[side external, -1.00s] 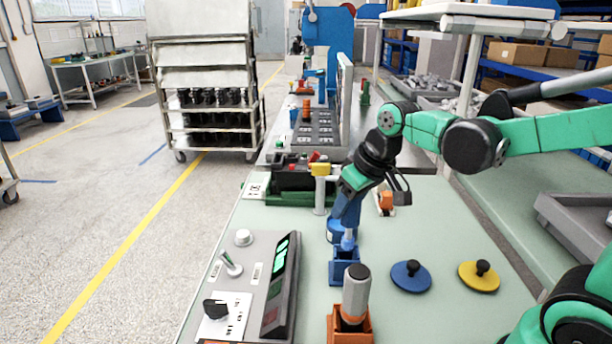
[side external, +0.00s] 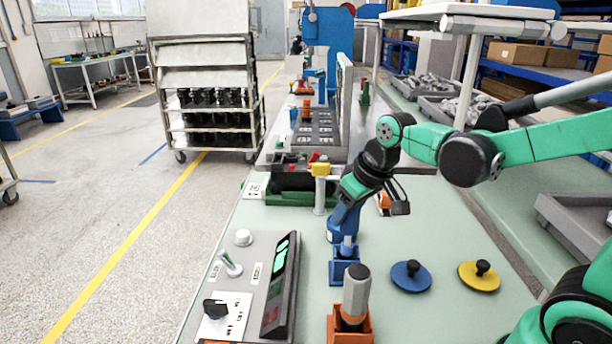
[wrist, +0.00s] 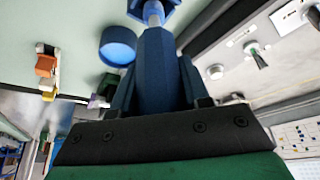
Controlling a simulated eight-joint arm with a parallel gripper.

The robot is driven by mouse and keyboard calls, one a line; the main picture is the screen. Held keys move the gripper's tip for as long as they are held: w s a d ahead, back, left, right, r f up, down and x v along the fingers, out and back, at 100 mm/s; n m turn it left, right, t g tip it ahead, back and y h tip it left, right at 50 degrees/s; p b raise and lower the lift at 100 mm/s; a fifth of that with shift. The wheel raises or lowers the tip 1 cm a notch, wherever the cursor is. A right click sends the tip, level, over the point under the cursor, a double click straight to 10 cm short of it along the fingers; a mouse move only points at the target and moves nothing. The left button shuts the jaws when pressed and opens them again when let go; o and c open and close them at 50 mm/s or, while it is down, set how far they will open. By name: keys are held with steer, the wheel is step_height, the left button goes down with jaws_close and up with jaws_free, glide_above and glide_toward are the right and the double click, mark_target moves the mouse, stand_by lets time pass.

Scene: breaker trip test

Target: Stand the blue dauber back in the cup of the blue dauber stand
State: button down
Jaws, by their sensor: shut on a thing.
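The blue dauber (wrist: 157,72) is between the dark blue fingers of my gripper (wrist: 157,88), which is shut on it. Its pale neck (wrist: 153,12) points toward the blue dauber stand (wrist: 138,5) at the top edge of the wrist view. In the side view my gripper (side external: 346,218) is directly above the blue dauber stand (side external: 344,270). The dauber's pale lower part (side external: 347,246) is at the cup's mouth. The tip is hidden, and I cannot tell whether it touches the cup's bottom.
A grey dauber (side external: 356,292) stands in an orange stand (side external: 350,336) just in front. A blue round pot (wrist: 117,46) is close beside my gripper. Blue (side external: 411,277) and yellow (side external: 479,277) knobbed discs lie to the right. A control panel (side external: 250,285) is to the left.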

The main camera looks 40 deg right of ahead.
mark_target(347, 232)
steer(key=shift+f, duration=2.3)
steer(key=shift+c, duration=1.7)
jaws_free()
steer(key=shift+v, duration=2.85)
steer(key=shift+s+a+r, duration=0.15)
steer(key=shift+a+r, duration=0.1)
steer(key=shift+a, duration=0.05)
steer(key=shift+s+a+r+t, duration=0.2)
steer(key=shift+s+a+t, duration=0.45)
steer(key=shift+a, duration=0.1)
steer(key=shift+s+a+r+t, duration=0.2)
steer(key=shift+s+a+t, duration=0.45)
steer(key=shift+s+a, duration=0.05)
